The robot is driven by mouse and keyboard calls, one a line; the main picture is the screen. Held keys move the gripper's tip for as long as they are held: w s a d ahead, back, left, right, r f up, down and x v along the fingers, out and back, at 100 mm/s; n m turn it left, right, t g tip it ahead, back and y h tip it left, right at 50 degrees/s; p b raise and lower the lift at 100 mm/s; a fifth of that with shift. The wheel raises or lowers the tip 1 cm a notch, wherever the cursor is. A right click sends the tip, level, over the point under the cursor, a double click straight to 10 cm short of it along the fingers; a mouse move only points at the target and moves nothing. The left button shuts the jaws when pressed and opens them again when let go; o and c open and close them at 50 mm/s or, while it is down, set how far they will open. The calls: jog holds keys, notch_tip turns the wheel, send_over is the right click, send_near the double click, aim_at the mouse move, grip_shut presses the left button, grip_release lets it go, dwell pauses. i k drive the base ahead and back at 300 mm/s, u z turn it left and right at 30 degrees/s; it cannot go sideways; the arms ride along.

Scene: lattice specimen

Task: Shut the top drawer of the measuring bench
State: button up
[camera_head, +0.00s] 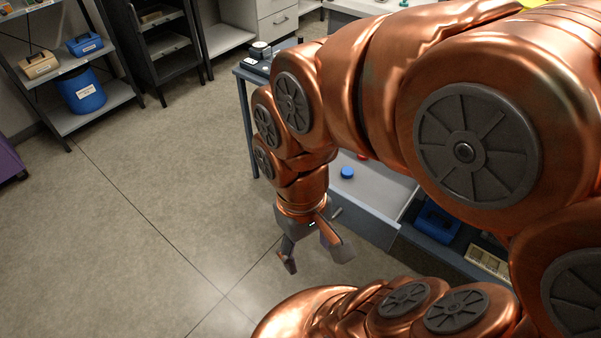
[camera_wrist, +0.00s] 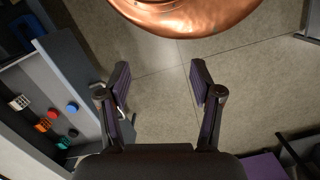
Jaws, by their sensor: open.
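The measuring bench (camera_head: 245,125) has a blue-grey frame and is partly hidden behind my copper arm. Its top drawer (camera_head: 378,178) stands open with a pale inside and a grey front panel (camera_head: 362,219). In the wrist view the drawer's front panel (camera_wrist: 72,70) shows at left. My gripper (camera_head: 315,258) is open and empty, pointing down just outside the front panel. In the wrist view my gripper (camera_wrist: 160,82) has its left finger near the panel; I cannot tell whether they touch.
Below the drawer are a blue box (camera_head: 437,220) and a compartmented tray (camera_head: 488,260). At the far left a shelf holds a blue bin (camera_head: 82,92) and small crates. Dark and white cabinets stand at the back. The floor (camera_head: 150,220) left of my gripper is clear.

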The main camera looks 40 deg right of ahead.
aim_at(371, 204)
jog(key=k, duration=0.5)
jog(key=u, duration=0.95)
jog(key=i, duration=0.7)
